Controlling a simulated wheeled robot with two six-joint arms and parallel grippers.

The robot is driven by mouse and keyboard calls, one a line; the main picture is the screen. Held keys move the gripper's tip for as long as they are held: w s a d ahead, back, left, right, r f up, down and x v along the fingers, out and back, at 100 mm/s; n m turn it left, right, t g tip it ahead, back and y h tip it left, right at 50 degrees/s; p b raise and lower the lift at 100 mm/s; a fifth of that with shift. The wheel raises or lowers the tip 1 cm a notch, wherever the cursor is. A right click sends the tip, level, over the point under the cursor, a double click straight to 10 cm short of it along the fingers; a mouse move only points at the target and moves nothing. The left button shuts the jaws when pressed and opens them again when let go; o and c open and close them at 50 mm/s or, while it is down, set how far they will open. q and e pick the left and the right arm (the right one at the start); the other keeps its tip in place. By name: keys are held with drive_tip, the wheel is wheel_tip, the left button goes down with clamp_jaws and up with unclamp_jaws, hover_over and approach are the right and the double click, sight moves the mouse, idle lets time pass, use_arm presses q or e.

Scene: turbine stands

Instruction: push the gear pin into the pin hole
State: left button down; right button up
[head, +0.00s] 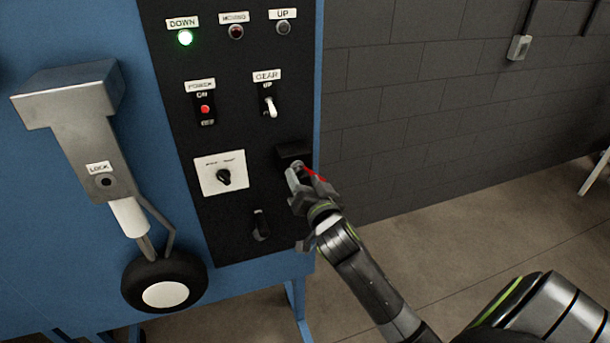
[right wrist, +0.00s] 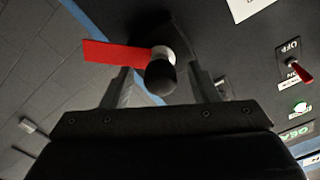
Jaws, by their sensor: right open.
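The gear pin shows in the right wrist view as a dark round knob (right wrist: 161,76) with a pale collar and a red tag (right wrist: 113,52). In the head view the red tag (head: 313,174) shows beside the black holder (head: 293,151) at the panel's right edge. My right gripper (head: 299,177) is at the holder, its open fingers (right wrist: 161,88) on either side of the knob. I cannot tell whether they touch it. The pin's shaft is hidden. The pin hole (head: 106,182) is a dark round hole under the LOCK label on the grey gear leg (head: 88,142). My left gripper is out of view.
The black panel (head: 222,130) carries a lit green DOWN lamp (head: 185,38), a red power switch (head: 205,109), a gear lever (head: 270,106) and a rotary knob (head: 224,177). A wheel (head: 165,294) hangs below the leg. The floor (head: 440,235) at right is clear.

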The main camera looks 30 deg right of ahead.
idle(0.7)
clamp_jaws()
